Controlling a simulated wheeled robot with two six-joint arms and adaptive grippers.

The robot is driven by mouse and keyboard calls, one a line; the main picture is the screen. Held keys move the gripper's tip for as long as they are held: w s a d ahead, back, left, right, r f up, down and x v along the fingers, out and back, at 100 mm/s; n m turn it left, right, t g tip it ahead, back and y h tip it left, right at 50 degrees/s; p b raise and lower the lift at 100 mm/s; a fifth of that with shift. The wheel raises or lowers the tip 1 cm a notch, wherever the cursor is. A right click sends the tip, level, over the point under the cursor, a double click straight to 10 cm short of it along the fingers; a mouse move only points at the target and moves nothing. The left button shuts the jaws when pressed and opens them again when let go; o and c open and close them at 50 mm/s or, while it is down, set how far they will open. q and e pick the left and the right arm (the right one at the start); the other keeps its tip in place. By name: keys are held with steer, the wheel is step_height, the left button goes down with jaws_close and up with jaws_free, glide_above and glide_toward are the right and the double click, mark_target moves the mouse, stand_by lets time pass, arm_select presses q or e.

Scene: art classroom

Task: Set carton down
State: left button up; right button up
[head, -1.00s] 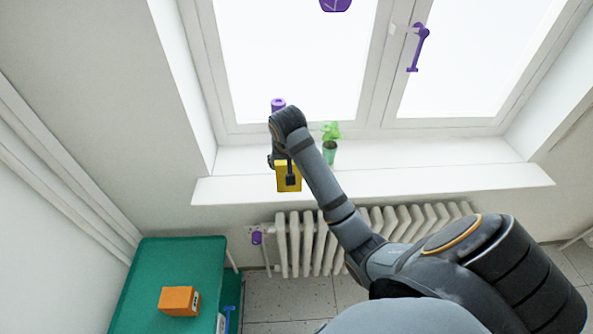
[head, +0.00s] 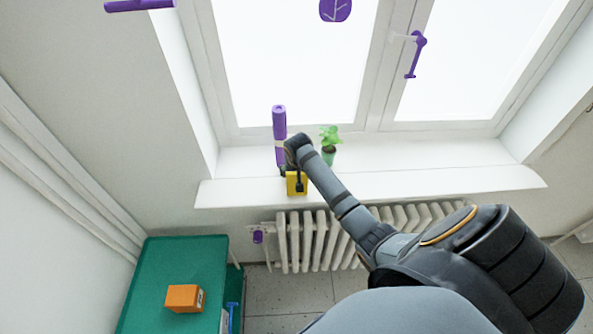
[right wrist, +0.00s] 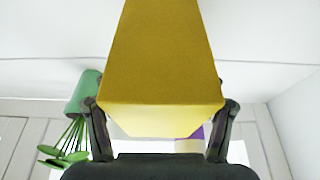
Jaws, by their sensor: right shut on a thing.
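A yellow carton (head: 297,184) is held by my right gripper (head: 292,176) in front of the window sill (head: 430,182), at the sill's left part near its front edge. In the right wrist view the yellow carton (right wrist: 165,60) fills the upper middle, with the two fingers of my right gripper (right wrist: 162,104) on either side of it. I cannot tell whether its base touches the sill. My left gripper is not in view.
A purple cylinder (head: 280,135) stands behind the carton and a green potted plant (head: 329,148) to its right. A radiator (head: 330,238) is below. An orange box (head: 184,298) lies on a green table (head: 160,262). The sill's right part is clear.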

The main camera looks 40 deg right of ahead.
steer(key=shift+a, duration=0.1)
steer(key=o, duration=1.6)
